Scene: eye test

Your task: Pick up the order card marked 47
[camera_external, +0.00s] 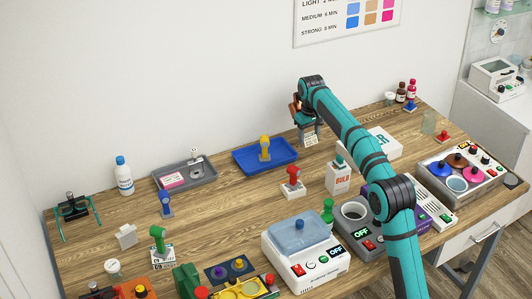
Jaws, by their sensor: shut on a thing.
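My gripper (309,132) is at the back middle of the table, pointing down, to the right of the blue tray. It is shut on a small cream card (310,141) with dark marks on it. The marks are too small to read, so I cannot tell whether it is the card marked 47. I cannot tell whether the card's lower edge touches the table.
A blue tray (290,160) with a yellow-handled stamp (265,147) lies left of my gripper. A red stamp (292,176) and a white box marked BOLD (339,179) stand in front. A grey tray (206,181) is farther left.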

